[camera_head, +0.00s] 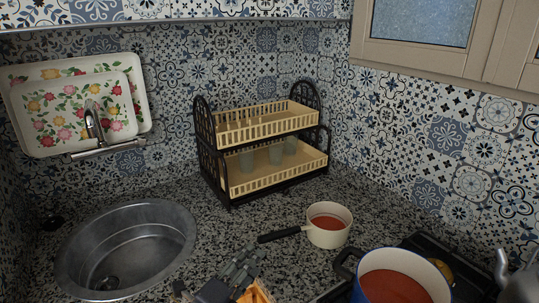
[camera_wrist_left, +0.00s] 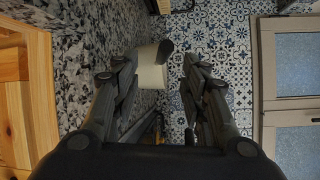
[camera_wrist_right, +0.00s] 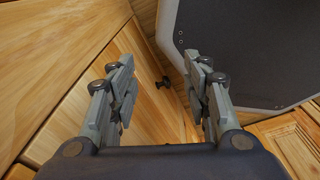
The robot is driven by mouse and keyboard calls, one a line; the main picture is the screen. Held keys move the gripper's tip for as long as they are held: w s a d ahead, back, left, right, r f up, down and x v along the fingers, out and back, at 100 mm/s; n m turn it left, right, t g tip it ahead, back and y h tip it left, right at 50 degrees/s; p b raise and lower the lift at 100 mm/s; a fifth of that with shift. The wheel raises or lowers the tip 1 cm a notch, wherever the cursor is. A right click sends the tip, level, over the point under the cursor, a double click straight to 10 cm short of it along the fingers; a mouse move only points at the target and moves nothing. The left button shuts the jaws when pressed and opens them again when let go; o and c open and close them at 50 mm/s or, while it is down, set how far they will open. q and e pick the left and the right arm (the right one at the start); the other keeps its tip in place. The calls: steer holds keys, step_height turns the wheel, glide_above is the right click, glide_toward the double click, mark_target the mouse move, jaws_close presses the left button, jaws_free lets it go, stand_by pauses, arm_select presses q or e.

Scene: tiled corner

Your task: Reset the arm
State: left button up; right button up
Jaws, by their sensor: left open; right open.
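My left gripper (camera_head: 240,266) shows at the bottom of the head view, over the front of the counter, near the cream saucepan (camera_head: 328,226) and its dark handle. In the left wrist view my left gripper (camera_wrist_left: 156,62) has its fingers spread, with nothing held between them. A cream pan (camera_wrist_left: 152,68) shows beyond the fingers there. My right gripper (camera_wrist_right: 160,60) shows only in its own wrist view. Its fingers are apart and empty, in front of wooden cabinet fronts (camera_wrist_right: 100,90) with a small dark knob (camera_wrist_right: 163,83).
A round metal sink (camera_head: 130,240) is at left. A two-tier dish rack (camera_head: 265,180) with cups stands at the back. A blue-rimmed pot (camera_head: 400,285) with red contents sits at front right. Floral trays (camera_head: 75,112) lean on the wall. Speckled counter (camera_head: 225,225) is bare between sink and saucepan.

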arm_select(q)
steer(key=s+a+f+n+g+y, duration=0.6)
steer(key=s+a+f+n, duration=0.5)
steer(key=n, duration=0.5)
steer(key=s+a+f+n+g+y, duration=0.1)
steer(key=s+a+f+n+g, duration=0.2)
steer(key=s, duration=0.6)
steer(key=s+f+n+g+y, duration=0.1)
steer(key=s+f+n+g, duration=0.3)
steer(key=s, duration=0.4)
step_height(320, 180, down, 25)
steer(key=s+a+f+g, duration=0.1)
steer(key=s+a+f, duration=0.2)
steer(key=s+f, duration=1.4)
steer(key=shift+s+f, duration=0.2)
steer(key=shift+s, duration=0.25)
